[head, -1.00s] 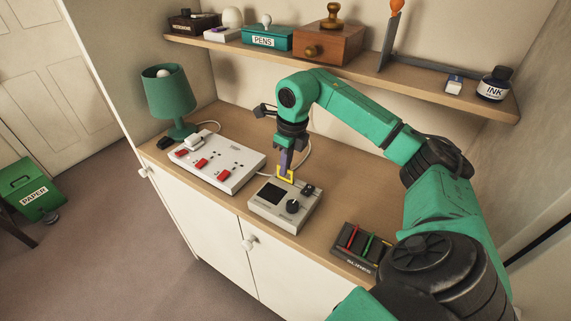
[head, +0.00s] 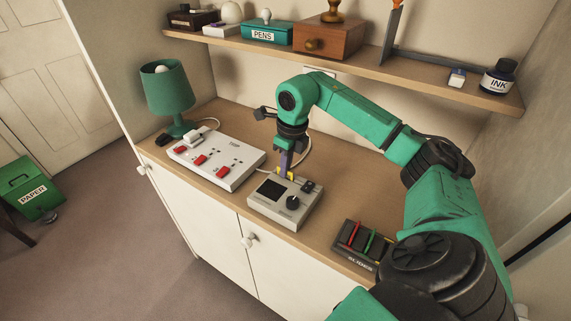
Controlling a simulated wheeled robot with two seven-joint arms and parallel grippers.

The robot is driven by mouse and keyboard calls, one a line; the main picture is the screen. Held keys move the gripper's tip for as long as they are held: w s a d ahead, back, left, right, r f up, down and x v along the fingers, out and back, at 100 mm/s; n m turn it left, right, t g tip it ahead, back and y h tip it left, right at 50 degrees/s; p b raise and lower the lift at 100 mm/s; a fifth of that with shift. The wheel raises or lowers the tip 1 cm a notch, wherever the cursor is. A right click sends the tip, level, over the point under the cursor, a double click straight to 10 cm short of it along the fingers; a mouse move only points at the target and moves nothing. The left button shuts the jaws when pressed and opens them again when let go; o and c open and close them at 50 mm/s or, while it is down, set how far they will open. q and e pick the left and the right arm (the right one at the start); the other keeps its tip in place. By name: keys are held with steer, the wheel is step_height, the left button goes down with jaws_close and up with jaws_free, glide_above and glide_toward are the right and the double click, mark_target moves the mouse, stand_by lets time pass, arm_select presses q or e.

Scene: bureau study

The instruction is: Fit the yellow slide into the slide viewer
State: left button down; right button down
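The slide viewer (head: 262,210) is a pale grey box on the desk with a dark square screen and a black knob. My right gripper (head: 286,170) points down at the viewer's back edge and is shut on the yellow slide (head: 291,175). Only a small bit of yellow shows at the fingertips, at the top of the viewer. The slide's lower part is hidden, and it appears to be down in the viewer's top. How deep it sits I cannot tell. My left gripper is not in view.
A white power strip (head: 236,175) with red switches lies left of the viewer. A dark slide rack (head: 350,255) with red and green slides stands to the right. A green lamp (head: 168,92) stands at the back left. A shelf (head: 350,67) runs above the desk.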

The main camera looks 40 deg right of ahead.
steer(key=shift+f, duration=0.15)
steer(key=c, duration=1)
jaws_free()
steer(key=shift+o, duration=1.3)
step_height(320, 180, up, 7)
steer(key=p, duration=0.6)
